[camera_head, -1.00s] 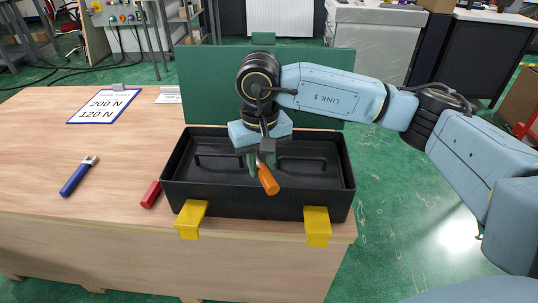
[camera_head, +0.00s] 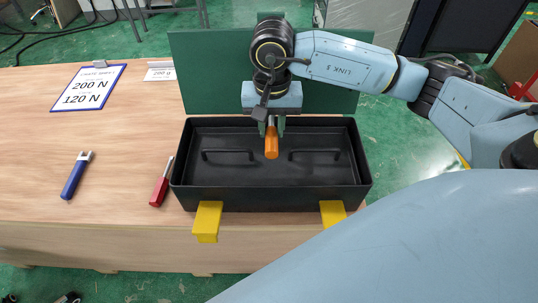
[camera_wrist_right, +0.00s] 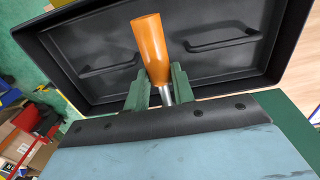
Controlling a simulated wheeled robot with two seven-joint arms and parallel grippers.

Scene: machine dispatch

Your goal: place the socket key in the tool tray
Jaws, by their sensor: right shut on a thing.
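The socket key, a tool with an orange handle (camera_head: 272,142) and a metal shaft, is in my right gripper (camera_head: 271,124). The green fingers are shut on its shaft, and the handle points down over the tool tray. In the right wrist view the orange handle (camera_wrist_right: 151,46) sticks out past the fingers (camera_wrist_right: 160,88). The black tool tray (camera_head: 270,199) stands open on the table, its visible floor empty, with two raised black handles inside. The key shows in front of the tray's back part; whether it touches the floor is unclear. My left gripper is out of view.
A red-handled tool (camera_head: 160,188) lies just left of the tray, and a blue-handled tool (camera_head: 74,177) lies farther left. A clipboard (camera_head: 89,88) and a small card (camera_head: 160,71) lie behind. Yellow brackets (camera_head: 207,222) sit at the tray's front. A green panel (camera_head: 208,75) stands behind it.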

